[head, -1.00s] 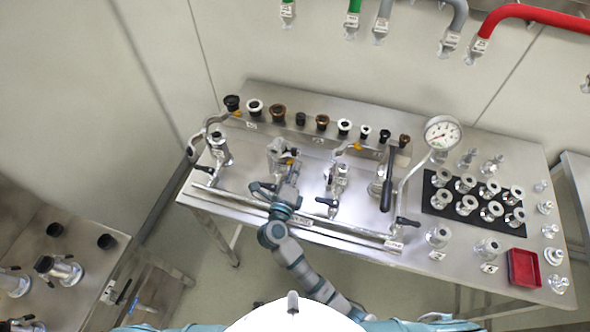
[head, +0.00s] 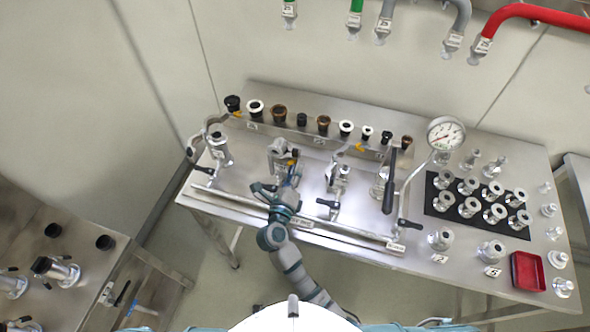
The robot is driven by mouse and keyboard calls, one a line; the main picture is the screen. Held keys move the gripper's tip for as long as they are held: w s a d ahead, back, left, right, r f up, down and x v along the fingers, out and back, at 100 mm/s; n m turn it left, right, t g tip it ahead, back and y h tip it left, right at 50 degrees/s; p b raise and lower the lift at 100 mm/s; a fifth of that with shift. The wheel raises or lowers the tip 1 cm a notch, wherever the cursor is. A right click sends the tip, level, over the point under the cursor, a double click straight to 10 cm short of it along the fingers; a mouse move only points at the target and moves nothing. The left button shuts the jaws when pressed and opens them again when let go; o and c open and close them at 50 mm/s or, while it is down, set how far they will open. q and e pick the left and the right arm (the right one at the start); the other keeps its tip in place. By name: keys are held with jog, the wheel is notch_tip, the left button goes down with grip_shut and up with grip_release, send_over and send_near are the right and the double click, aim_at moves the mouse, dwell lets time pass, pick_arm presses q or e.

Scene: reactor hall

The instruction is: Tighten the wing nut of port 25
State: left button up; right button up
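A steel bench (head: 330,270) carries a long pipe manifold (head: 320,230) with several upright branches. One metal fitting (head: 282,150) stands at the second branch from the left, with a small yellow part near its clamp. My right gripper (head: 290,180) is just in front of this fitting, its arm reaching up from the bottom. The gripper partly covers the branch, and its fingertips are too small to tell whether they are open or touching. The number 25 and a wing nut cannot be made out clearly. My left gripper is not in view.
A pressure gauge (head: 446,133) rises on a bent pipe right of the manifold. Several flanged fittings stand on a black mat (head: 430,207) beside a red tray (head: 541,285). Several caps line the back ledge. Another bench (head: 85,280) is at the left.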

jog(key=shift+w, duration=0.15)
jog(key=shift+r, duration=0.2)
